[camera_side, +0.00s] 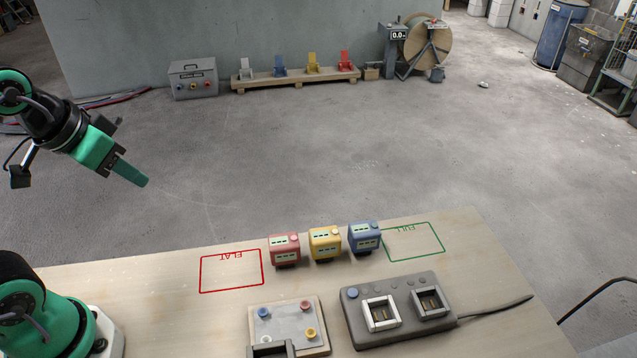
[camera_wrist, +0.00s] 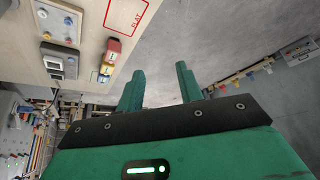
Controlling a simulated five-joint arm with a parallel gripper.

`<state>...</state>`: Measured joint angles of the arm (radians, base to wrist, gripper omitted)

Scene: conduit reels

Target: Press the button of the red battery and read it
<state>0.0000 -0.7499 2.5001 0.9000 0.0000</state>
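The red battery (camera_side: 285,250) stands upright on the wooden table, leftmost in a row with the yellow battery (camera_side: 325,243) and the blue battery (camera_side: 365,237). A small round button (camera_side: 294,238) shows on the red battery's top. Its front has a small pale display with marks too small to read. My gripper (camera_side: 140,180) is raised at the left, well apart from the batteries. In the wrist view my gripper (camera_wrist: 160,82) has its two green fingers apart with nothing between them. The red battery (camera_wrist: 114,45) is also seen there, beyond and left of the fingers.
A red outline marked FLAT (camera_side: 231,271) lies left of the batteries, a green outline marked FULL (camera_side: 412,242) right. A charger-like grey unit (camera_side: 450,330) with two sockets and a board (camera_side: 256,320) with coloured knobs are in front. The air around my gripper is clear.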

